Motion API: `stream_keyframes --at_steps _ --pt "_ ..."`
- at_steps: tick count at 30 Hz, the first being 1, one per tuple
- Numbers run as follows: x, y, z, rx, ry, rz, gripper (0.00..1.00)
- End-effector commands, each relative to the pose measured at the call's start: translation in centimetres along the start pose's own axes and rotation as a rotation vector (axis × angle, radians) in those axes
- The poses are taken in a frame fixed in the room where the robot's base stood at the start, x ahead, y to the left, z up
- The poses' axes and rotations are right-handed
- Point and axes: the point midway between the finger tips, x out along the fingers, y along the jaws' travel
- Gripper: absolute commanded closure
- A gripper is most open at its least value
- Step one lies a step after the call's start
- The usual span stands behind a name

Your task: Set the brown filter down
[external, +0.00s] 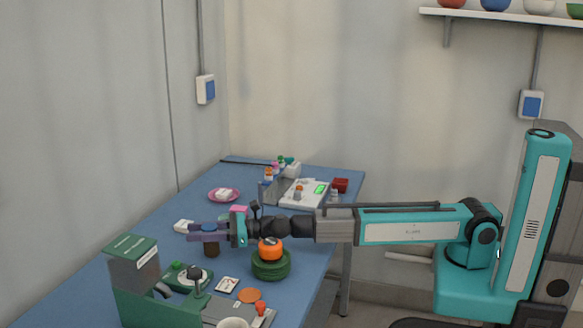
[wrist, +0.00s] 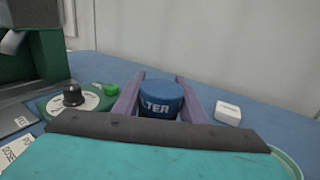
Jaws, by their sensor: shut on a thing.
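The brown filter (external: 211,249) is a small dark brown cylinder with a blue cap in the external view. My gripper (external: 208,232) reaches in from the right over the blue table (external: 145,260), its purple fingers shut around the filter's top. In the wrist view the blue cap (wrist: 161,99), with the white letters "LTER", sits between the two fingers (wrist: 160,92). The filter looks upright.
A green machine (external: 150,300) stands at the near left. An orange-topped green stack (external: 271,265) stands right of the filter, below my arm. A white block (external: 184,226), a pink plate (external: 224,195) and a scale (external: 303,194) lie farther back. Bare table lies left of the filter.

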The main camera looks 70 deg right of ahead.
Motion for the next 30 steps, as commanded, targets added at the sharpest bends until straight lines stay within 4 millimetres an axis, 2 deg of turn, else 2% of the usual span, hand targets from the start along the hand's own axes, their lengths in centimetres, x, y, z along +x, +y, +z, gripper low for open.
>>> stream_keyframes --at_steps 8,9,11,12,26,30 --pt "0.0 0.0 -0.43 0.0 0.0 0.0 0.91" --pt "0.0 0.0 -0.32 0.0 0.0 0.0 0.55" --pt "0.0 0.0 -0.31 0.0 0.0 0.0 0.45" --pt "0.0 0.0 -0.31 0.0 0.0 0.0 0.43" --pt "0.0 0.0 0.11 0.0 0.0 0.0 0.43" --pt "-0.81 0.01 0.0 0.0 0.0 0.0 0.43"
